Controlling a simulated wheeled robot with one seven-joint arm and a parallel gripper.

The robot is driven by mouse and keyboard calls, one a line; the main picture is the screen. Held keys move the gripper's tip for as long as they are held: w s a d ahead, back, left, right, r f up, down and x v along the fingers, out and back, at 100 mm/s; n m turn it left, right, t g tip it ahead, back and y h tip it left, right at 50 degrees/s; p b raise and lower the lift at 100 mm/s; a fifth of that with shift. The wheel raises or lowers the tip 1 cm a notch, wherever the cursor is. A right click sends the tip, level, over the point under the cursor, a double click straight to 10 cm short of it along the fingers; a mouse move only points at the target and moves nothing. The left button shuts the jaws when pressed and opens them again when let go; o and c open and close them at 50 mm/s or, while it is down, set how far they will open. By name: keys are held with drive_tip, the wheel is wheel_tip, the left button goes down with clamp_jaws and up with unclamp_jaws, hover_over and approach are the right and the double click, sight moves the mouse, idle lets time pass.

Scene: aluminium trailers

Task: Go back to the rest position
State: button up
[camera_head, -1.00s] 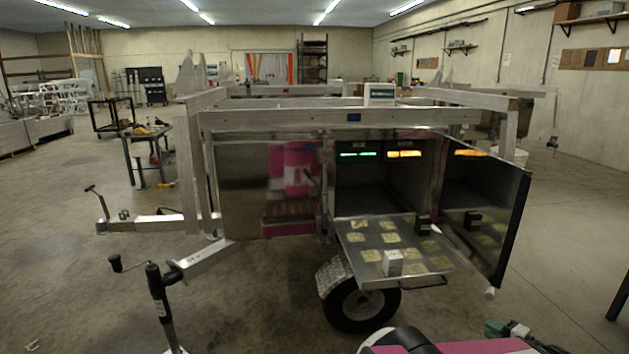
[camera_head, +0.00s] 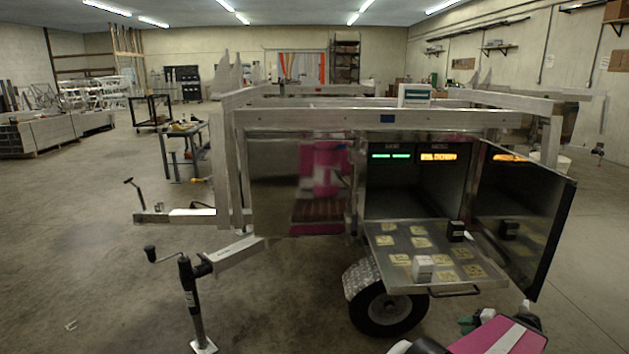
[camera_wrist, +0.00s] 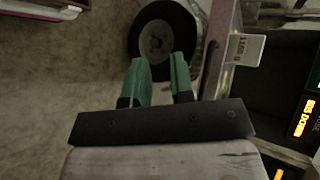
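My gripper (camera_wrist: 160,68) shows two green fingers in the wrist view. They stand apart with nothing between them, pointing toward the trailer's wheel (camera_wrist: 158,40). In the head view part of my gripper (camera_head: 467,322) shows low at the right, beside my pink arm link and below the trailer's pulled-out shelf (camera_head: 385,240). A white box (camera_head: 422,268) and a black box (camera_head: 456,231) stand on this shelf among several yellow square marks. The gripper is apart from both boxes.
The aluminium trailer (camera_head: 300,118) fills the middle, with an open door (camera_head: 530,225) at its right. Its wheel (camera_head: 388,308) and jack stand (camera_head: 190,295) rest on the floor. A work table (camera_head: 185,130) stands behind at the left. The left floor is mostly clear.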

drive_tip(key=w+a+n+g+h, duration=0.2)
drive_tip(key=w+a+n+g, duration=0.1)
drive_tip(key=a, duration=0.8)
drive_tip(key=w+a+n+g+h, duration=0.2)
drive_tip(key=w+a+n+h, duration=0.1)
drive_tip(key=a, duration=0.9)
drive_tip(key=w+a+r+n+g+h, duration=0.1)
drive_tip(key=w+a+n+g+h, duration=0.2)
drive_tip(key=a, duration=0.9)
drive_tip(key=w+n, duration=0.2)
drive_tip(key=w, duration=0.1)
drive_tip(key=shift+g, duration=0.3)
